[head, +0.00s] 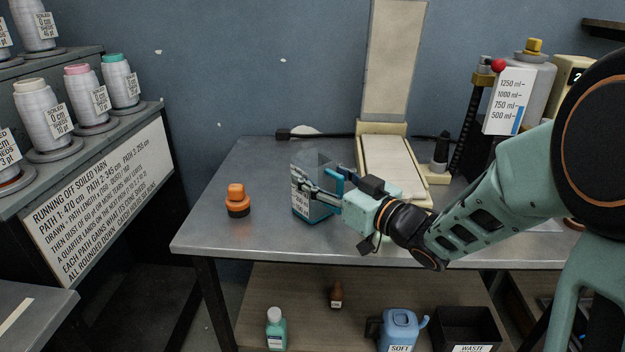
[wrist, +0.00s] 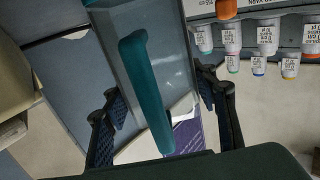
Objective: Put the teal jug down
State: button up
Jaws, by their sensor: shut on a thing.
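The teal jug (head: 303,200) has a clear body with a scale label, a teal base and a teal handle. In the head view it is upright at the table's left-middle; I cannot tell whether its base touches the table (head: 262,232). My gripper (head: 322,188) reaches it from the right and is shut on it. In the wrist view the teal handle (wrist: 147,90) runs between the fingers of my gripper (wrist: 162,110), with the clear wall behind it. The fingers' contact points are partly hidden.
An orange and black knob-like object (head: 237,201) stands left of the jug. A cream board device (head: 393,170) is behind my gripper, and a large graduated container (head: 522,92) stands at right. Yarn cones (head: 93,98) fill the left rack. The table's front-left is clear.

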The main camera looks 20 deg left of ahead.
aim_at(343, 188)
jog(key=shift+f, duration=0.15)
jog(key=o, duration=1.2)
jog(key=shift+c, duration=0.2)
jog(key=shift+s+d+r, duration=0.15)
jog(key=shift+d+r, duration=0.05)
jog(key=shift+d, duration=0.15)
jog(key=p+v, duration=0.2)
jog(key=v, duration=0.9)
jog(key=shift+s+d, duration=0.1)
jog(key=shift+d, duration=0.1)
